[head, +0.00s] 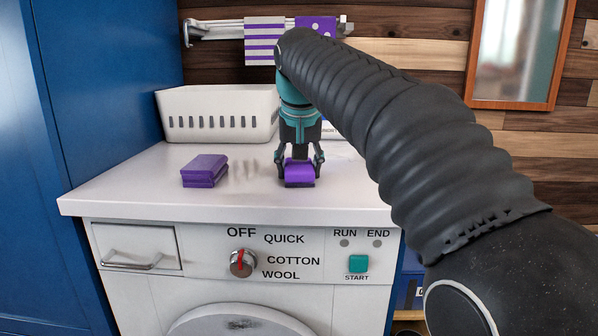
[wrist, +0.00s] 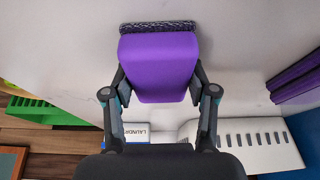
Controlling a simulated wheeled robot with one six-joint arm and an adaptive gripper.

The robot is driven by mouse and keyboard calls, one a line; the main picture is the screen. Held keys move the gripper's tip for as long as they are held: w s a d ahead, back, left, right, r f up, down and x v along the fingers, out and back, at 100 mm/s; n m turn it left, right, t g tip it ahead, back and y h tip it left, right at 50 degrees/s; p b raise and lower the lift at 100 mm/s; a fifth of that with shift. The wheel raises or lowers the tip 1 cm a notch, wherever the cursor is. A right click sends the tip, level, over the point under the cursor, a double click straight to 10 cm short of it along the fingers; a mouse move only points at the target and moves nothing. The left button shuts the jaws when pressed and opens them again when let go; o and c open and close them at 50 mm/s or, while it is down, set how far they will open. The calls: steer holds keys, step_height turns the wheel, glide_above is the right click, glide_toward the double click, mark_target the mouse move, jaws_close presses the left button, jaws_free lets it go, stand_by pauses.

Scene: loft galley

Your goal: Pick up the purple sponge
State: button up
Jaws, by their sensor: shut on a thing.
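The purple sponge (head: 299,172) has a dark scouring layer and is at the front of the white washer top. My gripper (head: 301,163) points down over it, with a finger on either side. In the wrist view the purple sponge (wrist: 158,65) sits between the two fingers of my gripper (wrist: 160,97), which are shut on its sides. Its dark layer shows along the top edge of that picture. I cannot tell whether the sponge touches the washer top.
A folded purple cloth (head: 204,170) lies left on the washer top (head: 120,190). A white slotted basket (head: 218,113) stands behind it. Striped and dotted cloths hang on a rail (head: 215,30) at the wall. A blue cabinet (head: 100,90) bounds the left.

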mark_target(299, 163)
stand_by(0.3)
step_height(299, 163, up, 4)
steer(key=shift+w+f+p, duration=0.1)
steer(key=shift+f+p, duration=0.1)
steer(key=shift+p, duration=0.1)
steer(key=s+d+r, duration=0.7)
steer(key=s+d, duration=0.1)
steer(key=shift+s+r, duration=0.3)
steer(key=shift+r, duration=0.1)
steer(key=o, duration=0.3)
steer(key=c, duration=0.4)
